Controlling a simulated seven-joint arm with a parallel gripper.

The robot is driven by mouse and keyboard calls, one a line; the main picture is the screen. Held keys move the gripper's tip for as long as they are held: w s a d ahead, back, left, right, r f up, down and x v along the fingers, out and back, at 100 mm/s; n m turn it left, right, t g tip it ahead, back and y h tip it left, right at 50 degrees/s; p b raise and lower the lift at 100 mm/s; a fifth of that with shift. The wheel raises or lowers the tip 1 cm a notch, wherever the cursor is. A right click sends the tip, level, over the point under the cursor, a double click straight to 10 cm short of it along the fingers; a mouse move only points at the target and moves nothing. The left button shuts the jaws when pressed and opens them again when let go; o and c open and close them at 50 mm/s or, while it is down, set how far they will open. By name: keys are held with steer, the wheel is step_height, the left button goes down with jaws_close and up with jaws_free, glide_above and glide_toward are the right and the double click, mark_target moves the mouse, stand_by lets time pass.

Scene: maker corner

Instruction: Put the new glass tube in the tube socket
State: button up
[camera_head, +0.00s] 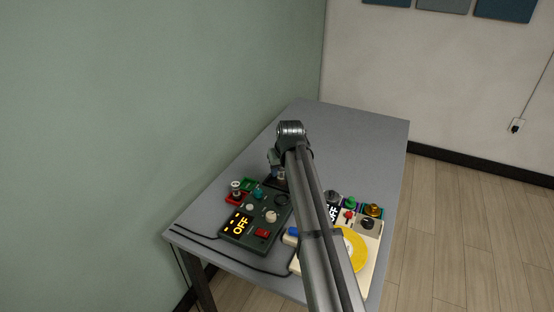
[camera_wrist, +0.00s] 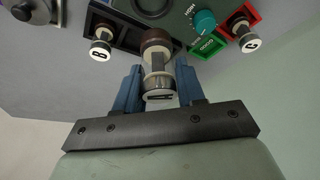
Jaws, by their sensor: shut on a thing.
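A glass tube (camera_wrist: 158,82) with a brown end and a pale cap stands between the two blue fingers of my gripper (camera_wrist: 160,80) in the wrist view. The fingers are shut on it. Its brown end points towards the dark tray and the panel; I cannot tell whether it touches the tray. A dark ring (camera_wrist: 152,6), possibly the tube socket, is cut off at the top edge. It also shows on the dark green panel (camera_head: 255,230) in the head view as an empty-looking ring (camera_head: 281,200). There my gripper (camera_head: 277,166) is partly hidden behind my arm, over the dark tray.
Another lettered tube (camera_wrist: 247,40) stands in a red holder beside a green GOOD holder (camera_wrist: 207,46). A cream device with a yellow disc (camera_head: 354,249) is at the right. The far table (camera_head: 350,125) is clear.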

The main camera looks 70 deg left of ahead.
mark_target(283, 184)
steer(key=shift+s+d, duration=0.15)
steer(key=shift+d, duration=0.6)
steer(key=shift+f, duration=3.3)
steer(key=shift+f, duration=0.4)
steer(key=o, duration=1.1)
steer(key=shift+o, duration=0.2)
steer(key=shift+f, duration=0.1)
steer(key=shift+r, duration=3.55)
